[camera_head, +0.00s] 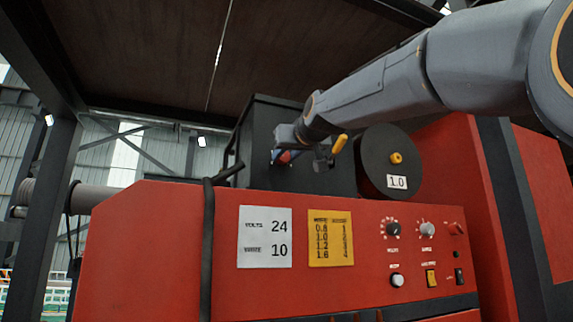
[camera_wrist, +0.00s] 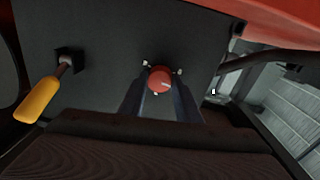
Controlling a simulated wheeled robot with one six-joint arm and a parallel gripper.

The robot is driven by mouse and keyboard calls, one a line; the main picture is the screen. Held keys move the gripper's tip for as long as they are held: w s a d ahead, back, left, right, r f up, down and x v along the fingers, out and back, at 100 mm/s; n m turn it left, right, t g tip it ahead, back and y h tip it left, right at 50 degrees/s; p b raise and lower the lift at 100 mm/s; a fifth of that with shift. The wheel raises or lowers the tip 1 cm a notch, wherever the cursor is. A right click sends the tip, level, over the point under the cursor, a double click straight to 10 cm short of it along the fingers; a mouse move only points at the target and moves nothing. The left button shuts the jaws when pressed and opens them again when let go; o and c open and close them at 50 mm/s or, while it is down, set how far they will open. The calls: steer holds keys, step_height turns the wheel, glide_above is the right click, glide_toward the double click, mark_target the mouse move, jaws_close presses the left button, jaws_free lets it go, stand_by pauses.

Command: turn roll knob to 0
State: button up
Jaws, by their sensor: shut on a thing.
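A yellow-handled lever (camera_wrist: 38,99) stands left of the knob in the wrist view. A black spool (camera_head: 376,180) labelled 1.0 is right of the arm's end. The red welder (camera_head: 150,240) below carries a white card (camera_head: 265,237), a yellow chart (camera_head: 331,238) and several knobs and switches.

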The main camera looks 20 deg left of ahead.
steer(key=n+b, duration=0.2)
steer(key=n, duration=0.1)
steer(key=shift+f, duration=0.2)
steer(key=shift+r+n+y+b, duration=0.1)
steer(key=shift+n+y+b, duration=0.2)
steer(key=shift+n+b, duration=1.5)
steer(key=shift+n+p, duration=0.35)
steer(key=shift+n, duration=0.25)
steer(key=o, duration=1.1)
steer(key=shift+c, duration=0.2)
steer(key=shift+s, duration=0.1)
steer(key=b+v, duration=0.2)
steer(key=v, duration=0.5)
steer(key=shift+s+d, duration=0.25)
